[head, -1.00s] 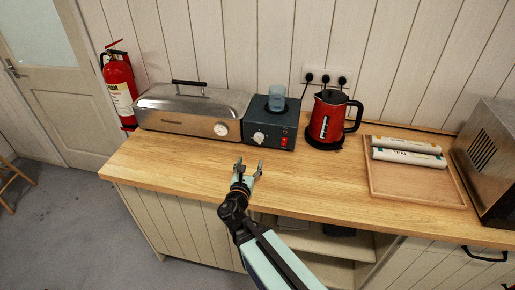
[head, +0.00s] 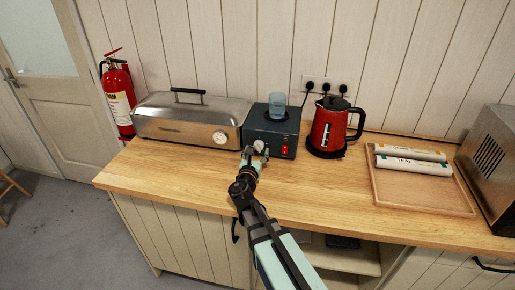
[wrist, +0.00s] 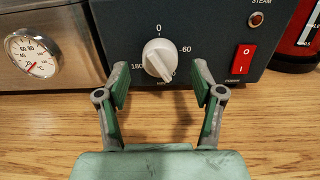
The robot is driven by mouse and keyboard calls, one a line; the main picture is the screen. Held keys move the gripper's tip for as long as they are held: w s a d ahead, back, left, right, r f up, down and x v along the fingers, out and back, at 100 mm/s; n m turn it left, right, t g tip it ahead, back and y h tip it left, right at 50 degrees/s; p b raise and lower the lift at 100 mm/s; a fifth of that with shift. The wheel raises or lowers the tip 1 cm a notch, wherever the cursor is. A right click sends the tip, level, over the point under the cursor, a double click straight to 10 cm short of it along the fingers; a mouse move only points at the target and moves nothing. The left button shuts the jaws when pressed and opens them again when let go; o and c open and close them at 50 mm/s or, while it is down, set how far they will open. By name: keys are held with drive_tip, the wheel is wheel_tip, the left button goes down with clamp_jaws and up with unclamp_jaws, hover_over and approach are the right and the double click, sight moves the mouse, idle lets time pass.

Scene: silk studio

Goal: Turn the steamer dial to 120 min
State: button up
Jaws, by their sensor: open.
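The steamer's control box (head: 270,120) is dark, with a white dial (wrist: 159,58) on its front. In the wrist view the dial shows "0" above, "60" at right and "180" at left; the lettering below is small and partly hidden. The dial's ridge slants slightly from upper left to lower right; I cannot tell which end is the pointer. My gripper (wrist: 160,80) is open and empty, its fingers to either side of the dial's lower part, with gaps showing. In the head view my gripper (head: 255,155) is at the box's front and partly hides the dial.
A red power switch (wrist: 242,59) is right of the dial. A steel steamer chest (head: 185,120) with a gauge (wrist: 33,55) stands at left. A glass jar (head: 277,105) is on the box. A red kettle (head: 328,128) stands at right. The counter (head: 310,190) in front is clear.

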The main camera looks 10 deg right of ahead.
drive_tip(key=shift+x, duration=1)
drive_tip(key=c, duration=1.1)
drive_tip(key=shift+f+m+b, duration=0.2)
drive_tip(key=shift+m+b, duration=0.1)
drive_tip(key=shift+b, duration=0.45)
drive_tip(key=shift+c, duration=0.2)
drive_tip(key=shift+r+m+b, duration=0.15)
drive_tip(key=shift+m+b, duration=0.15)
drive_tip(key=shift+b, duration=0.1)
drive_tip(key=o, duration=1.1)
drive_tip(key=shift+o, duration=0.2)
